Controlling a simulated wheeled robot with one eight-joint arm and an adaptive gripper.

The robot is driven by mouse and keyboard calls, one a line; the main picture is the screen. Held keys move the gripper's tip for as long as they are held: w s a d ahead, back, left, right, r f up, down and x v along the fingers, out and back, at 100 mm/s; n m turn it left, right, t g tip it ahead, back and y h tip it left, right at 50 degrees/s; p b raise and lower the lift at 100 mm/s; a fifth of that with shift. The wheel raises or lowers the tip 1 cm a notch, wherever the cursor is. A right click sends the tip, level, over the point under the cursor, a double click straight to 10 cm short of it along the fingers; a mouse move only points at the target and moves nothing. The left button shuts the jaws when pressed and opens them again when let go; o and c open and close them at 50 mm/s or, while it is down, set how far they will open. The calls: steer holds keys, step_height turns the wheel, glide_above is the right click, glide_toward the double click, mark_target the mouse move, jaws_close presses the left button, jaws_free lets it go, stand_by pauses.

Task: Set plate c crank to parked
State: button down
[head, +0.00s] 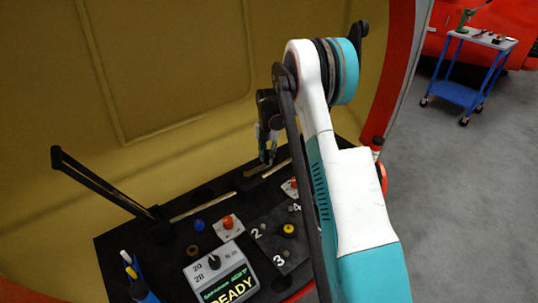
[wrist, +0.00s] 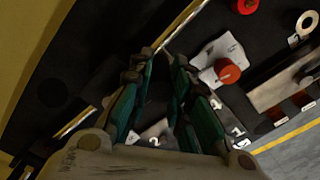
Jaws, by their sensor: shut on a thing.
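My gripper (head: 265,150) is low over the back right of the black bench in the head view. In the wrist view its green-padded fingers (wrist: 161,62) point away from the camera, with a dark gap between them. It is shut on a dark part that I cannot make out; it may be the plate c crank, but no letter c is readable. A black lever (head: 105,185) stands tilted at the bench's left end. Small white plates carry red knobs; one plate with its red knob (head: 227,222) is left of my arm, and a red knob (wrist: 227,71) shows in the wrist view.
A grey box reading READY (head: 221,277) sits at the bench front. Blue (head: 199,224) and yellow (head: 288,229) knobs stand near numbered marks. A pen holder (head: 140,287) is at the left. The yellow wall rises behind. A blue cart (head: 460,94) stands far right, across open floor.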

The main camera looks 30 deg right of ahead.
stand_by(0.3)
steer(key=c, duration=1.4)
jaws_free()
steer(key=shift+c, duration=0.2)
step_height(320, 180, up, 12)
